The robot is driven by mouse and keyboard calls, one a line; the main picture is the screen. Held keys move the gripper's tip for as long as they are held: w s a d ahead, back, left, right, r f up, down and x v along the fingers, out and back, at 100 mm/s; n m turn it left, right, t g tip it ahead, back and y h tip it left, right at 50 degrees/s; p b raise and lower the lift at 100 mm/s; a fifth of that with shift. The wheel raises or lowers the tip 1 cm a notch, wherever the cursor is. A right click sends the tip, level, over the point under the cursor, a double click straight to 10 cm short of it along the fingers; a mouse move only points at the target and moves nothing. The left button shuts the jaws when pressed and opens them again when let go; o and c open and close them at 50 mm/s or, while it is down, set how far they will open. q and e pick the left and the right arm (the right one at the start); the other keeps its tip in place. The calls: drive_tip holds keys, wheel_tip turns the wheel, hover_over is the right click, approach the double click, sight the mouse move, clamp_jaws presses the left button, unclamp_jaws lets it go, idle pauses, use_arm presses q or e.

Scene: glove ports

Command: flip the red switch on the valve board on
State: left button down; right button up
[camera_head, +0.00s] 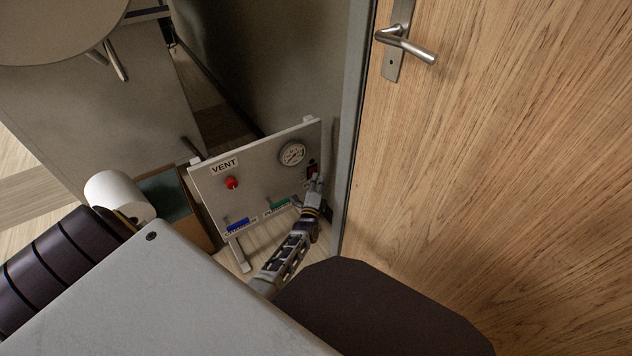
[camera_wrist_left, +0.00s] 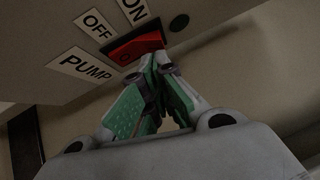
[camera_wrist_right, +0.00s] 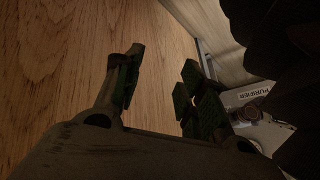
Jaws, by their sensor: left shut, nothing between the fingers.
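The valve board (camera_head: 255,172) is a pale upright panel on feet at the centre of the head view. The red switch (camera_wrist_left: 136,46) sits in a dark housing, with OFF and ON labels above it and a PUMP label to its left. In the head view it is a small patch at the board's right end (camera_head: 311,170), partly hidden by my gripper. My left gripper (camera_head: 316,182) is shut and empty. Its fingertips (camera_wrist_left: 164,62) are at the switch's lower right edge; contact is unclear. My right gripper (camera_wrist_right: 163,68) is open and empty, facing wood.
A wooden door (camera_head: 500,150) stands close on the right. A white roll (camera_head: 118,196) stands left of the board.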

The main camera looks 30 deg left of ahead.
use_arm(q)
drive_tip(key=shift+a, duration=0.15)
use_arm(e)
drive_tip(key=shift+a, duration=0.25)
use_arm(q)
drive_tip(key=shift+w+r, duration=0.1)
drive_tip(key=shift+r, duration=0.05)
use_arm(e)
drive_tip(key=shift+r, duration=0.1)
use_arm(q)
drive_tip(key=shift+w+a+r+n+g+p, duration=0.15)
drive_tip(key=shift+a+n+g+p, duration=0.2)
drive_tip(key=shift+p, duration=0.9)
use_arm(e)
drive_tip(key=shift+g+h, duration=0.3)
drive_tip(key=shift+g, duration=0.2)
drive_tip(key=r, duration=0.4)
drive_tip(key=shift+d+r, duration=0.15)
drive_tip(key=shift+d, duration=0.25)
use_arm(q)
drive_tip(key=shift+d, duration=0.1)
use_arm(e)
drive_tip(key=shift+s, duration=0.1)
